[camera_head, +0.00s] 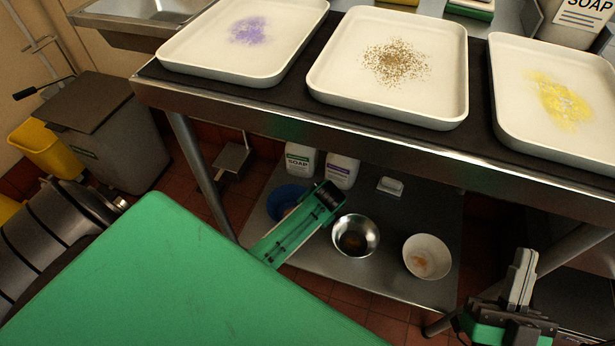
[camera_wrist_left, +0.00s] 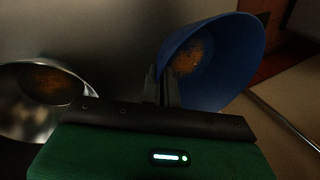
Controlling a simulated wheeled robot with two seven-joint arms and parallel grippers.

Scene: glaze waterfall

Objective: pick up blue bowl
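The blue bowl (camera_head: 284,198) is at the left of the lower shelf in the head view, partly hidden behind my left gripper (camera_head: 328,194). In the left wrist view the blue bowl (camera_wrist_left: 216,62) looks tilted and has brown-orange contents. My left gripper's fingers (camera_wrist_left: 161,88) are close together there, with the bowl's near rim between them. Whether the bowl is clear of the shelf cannot be told. My right gripper (camera_head: 520,285) is at the lower right of the head view, far from the bowl; its finger gap is unclear.
A metal bowl (camera_head: 356,235) and a white bowl (camera_head: 427,257) stand on the shelf (camera_head: 330,270) to the right. Soap bottles (camera_head: 301,160) stand behind. The tabletop edge (camera_head: 350,142) with several trays overhangs the shelf. A table leg (camera_head: 200,170) stands at left.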

